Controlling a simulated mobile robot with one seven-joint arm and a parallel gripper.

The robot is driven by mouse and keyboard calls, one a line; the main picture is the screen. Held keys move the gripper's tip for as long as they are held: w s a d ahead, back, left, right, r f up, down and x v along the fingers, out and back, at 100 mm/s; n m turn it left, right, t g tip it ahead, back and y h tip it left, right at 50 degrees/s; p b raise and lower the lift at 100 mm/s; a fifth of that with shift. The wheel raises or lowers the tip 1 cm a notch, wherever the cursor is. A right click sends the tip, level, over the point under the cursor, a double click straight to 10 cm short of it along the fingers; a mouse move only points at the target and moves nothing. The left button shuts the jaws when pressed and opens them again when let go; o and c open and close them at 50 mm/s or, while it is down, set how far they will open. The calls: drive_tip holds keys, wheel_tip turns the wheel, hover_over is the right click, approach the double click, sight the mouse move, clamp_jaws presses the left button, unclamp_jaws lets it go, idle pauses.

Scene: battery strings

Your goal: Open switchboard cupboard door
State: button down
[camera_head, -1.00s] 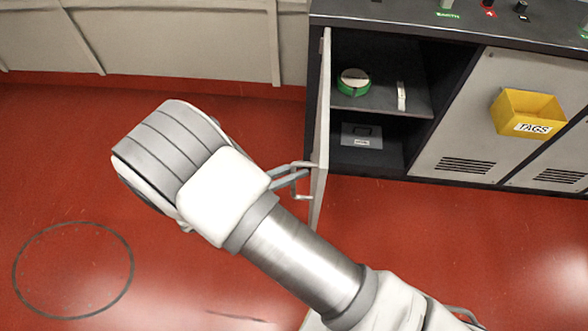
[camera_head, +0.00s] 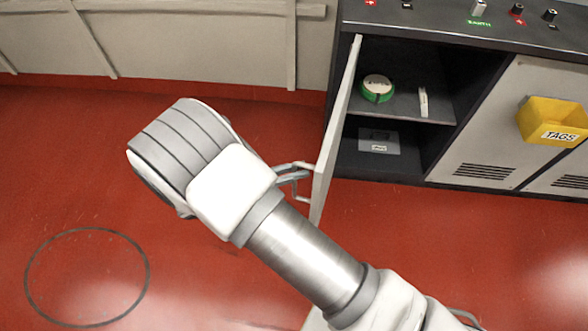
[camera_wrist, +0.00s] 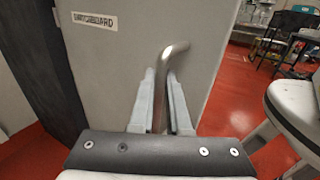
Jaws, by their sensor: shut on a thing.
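The switchboard cupboard door (camera_head: 337,125) stands swung out from the cabinet, seen nearly edge-on in the head view. In the wrist view its grey face (camera_wrist: 140,55) carries a label reading roughly "SWITCHBOARD". A bent metal bar handle (camera_wrist: 172,52) sits on that face. My gripper (camera_wrist: 164,88) has its two fingers on either side of the handle and is shut on it. In the head view my gripper (camera_head: 296,174) reaches the door from the left, its fingertips partly hidden by my wrist. The cupboard interior (camera_head: 440,70) is exposed.
Inside are a green-and-white roll (camera_head: 377,89) and a white strip (camera_head: 423,101) on the shelf, and a grey box (camera_head: 379,141) below. A yellow tags bin (camera_head: 553,122) hangs on the neighbouring door. Red floor (camera_head: 80,180) is clear at left. Chairs (camera_wrist: 290,38) show in the wrist view.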

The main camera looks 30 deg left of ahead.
drive_tip(key=shift+s+a, duration=0.1)
idle(0.4)
drive_tip(key=c, duration=0.9)
unclamp_jaws()
drive_tip(key=p+v, duration=0.1)
drive_tip(key=v, duration=1.6)
drive_tip(key=shift+a, duration=0.3)
